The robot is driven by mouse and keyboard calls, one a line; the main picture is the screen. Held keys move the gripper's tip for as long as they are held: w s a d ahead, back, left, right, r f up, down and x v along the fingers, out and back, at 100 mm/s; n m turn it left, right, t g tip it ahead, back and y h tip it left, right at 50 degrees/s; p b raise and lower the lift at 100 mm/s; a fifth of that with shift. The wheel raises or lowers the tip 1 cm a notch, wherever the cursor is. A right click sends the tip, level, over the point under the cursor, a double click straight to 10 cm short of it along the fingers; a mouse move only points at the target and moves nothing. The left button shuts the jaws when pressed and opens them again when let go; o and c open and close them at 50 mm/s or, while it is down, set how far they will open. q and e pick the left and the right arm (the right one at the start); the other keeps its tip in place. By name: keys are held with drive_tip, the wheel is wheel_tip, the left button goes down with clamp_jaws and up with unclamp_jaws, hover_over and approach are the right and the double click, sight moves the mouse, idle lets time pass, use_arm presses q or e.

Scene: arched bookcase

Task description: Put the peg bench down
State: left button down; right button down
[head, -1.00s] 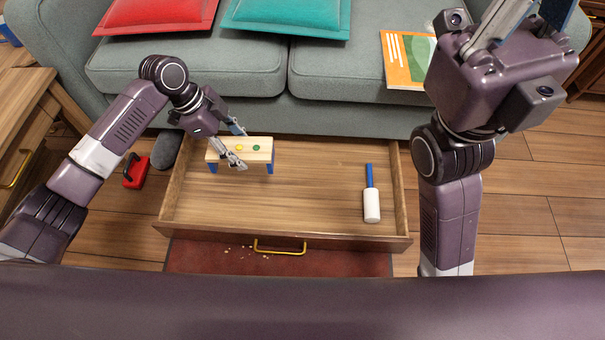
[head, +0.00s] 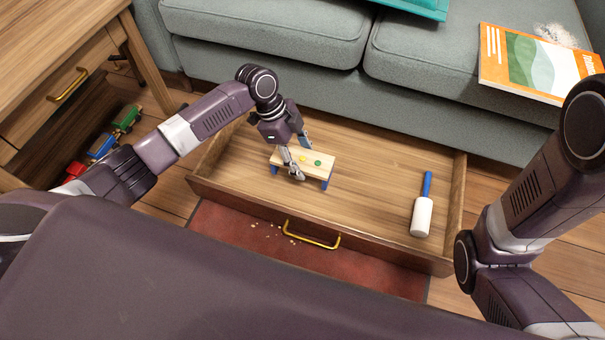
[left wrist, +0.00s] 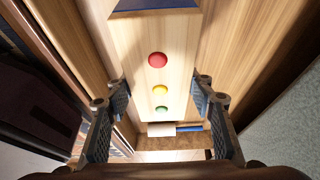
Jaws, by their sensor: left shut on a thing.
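The peg bench (head: 327,163) has a pale wooden top, blue legs and coloured pegs. It is upright inside the open wooden drawer (head: 375,200), toward its left part. I cannot tell whether its feet touch the drawer floor. My left gripper (head: 298,158) is shut on the bench, with one finger on each long side. In the left wrist view the bench top (left wrist: 135,55) shows red, yellow and green pegs between the fingers (left wrist: 160,100). My right gripper is out of view; only its arm shows at the right.
A mallet with white head (head: 422,217) and blue handle lies in the drawer's right part. Drawer floor between it and the bench is clear. A grey sofa (head: 270,40) stands behind, a wooden desk (head: 50,60) at left. A toy train (head: 103,143) lies on the floor.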

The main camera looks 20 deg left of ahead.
use_arm(q)
drive_tip(key=shift+f+b, duration=1.65)
drive_tip(key=shift+f, duration=1.05)
drive_tip(key=shift+r, duration=0.1)
drive_tip(key=c, duration=0.9)
unclamp_jaws()
